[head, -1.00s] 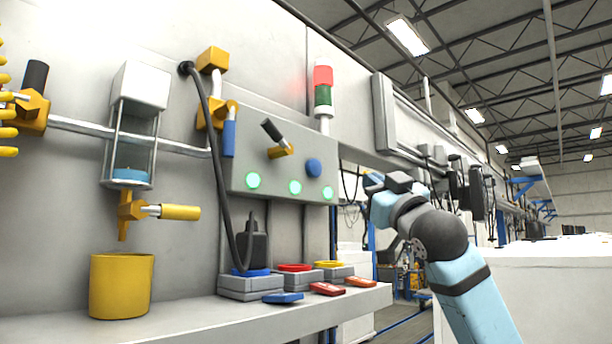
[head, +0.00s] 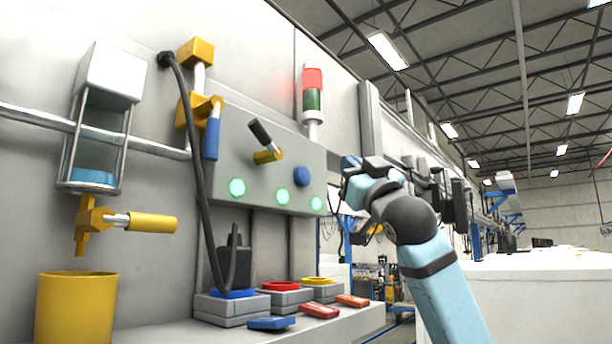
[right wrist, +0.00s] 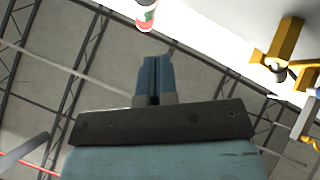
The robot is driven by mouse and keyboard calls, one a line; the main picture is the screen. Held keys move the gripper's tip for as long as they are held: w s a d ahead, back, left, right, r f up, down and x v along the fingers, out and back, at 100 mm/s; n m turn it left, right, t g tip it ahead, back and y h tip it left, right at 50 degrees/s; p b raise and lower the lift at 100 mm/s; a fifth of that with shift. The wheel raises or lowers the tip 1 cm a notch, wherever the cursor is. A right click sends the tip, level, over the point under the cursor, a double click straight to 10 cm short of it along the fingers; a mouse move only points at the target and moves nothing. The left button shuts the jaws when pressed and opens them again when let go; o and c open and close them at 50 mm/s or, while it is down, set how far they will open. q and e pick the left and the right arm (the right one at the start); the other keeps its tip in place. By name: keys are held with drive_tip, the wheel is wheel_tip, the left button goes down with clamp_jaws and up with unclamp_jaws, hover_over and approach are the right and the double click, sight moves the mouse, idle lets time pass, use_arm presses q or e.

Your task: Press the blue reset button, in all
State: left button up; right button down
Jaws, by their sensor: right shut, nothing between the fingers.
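The blue button (head: 301,176) is a round knob on the right part of the grey control panel (head: 235,150). Nothing touches it. My right gripper (head: 350,166) is to the right of the panel, apart from the button, with its tip turned away and partly hidden by its own body. In the right wrist view its fingers (right wrist: 154,76) are together and empty; the button does not show there. My left gripper is out of view.
The panel also carries a black-handled lever (head: 264,142) and several lit green lights. A red and green signal tower (head: 313,92) stands above. Below is a shelf with a black plug (head: 232,262) and colored fuses. A yellow cup (head: 75,308) is at left.

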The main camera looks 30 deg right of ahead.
sight(304, 176)
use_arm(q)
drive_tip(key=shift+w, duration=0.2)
use_arm(e)
drive_tip(key=w+a, duration=0.2)
drive_tip(key=w, duration=0.4)
drive_tip(key=shift+a+y, duration=0.3)
drive_tip(key=shift+a, duration=0.05)
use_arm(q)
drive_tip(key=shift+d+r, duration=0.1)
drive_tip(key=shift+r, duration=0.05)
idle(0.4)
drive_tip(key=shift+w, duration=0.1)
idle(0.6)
use_arm(e)
drive_tip(key=shift+w, duration=0.1)
drive_tip(key=shift+w+a, duration=0.2)
drive_tip(key=shift+w, duration=0.15)
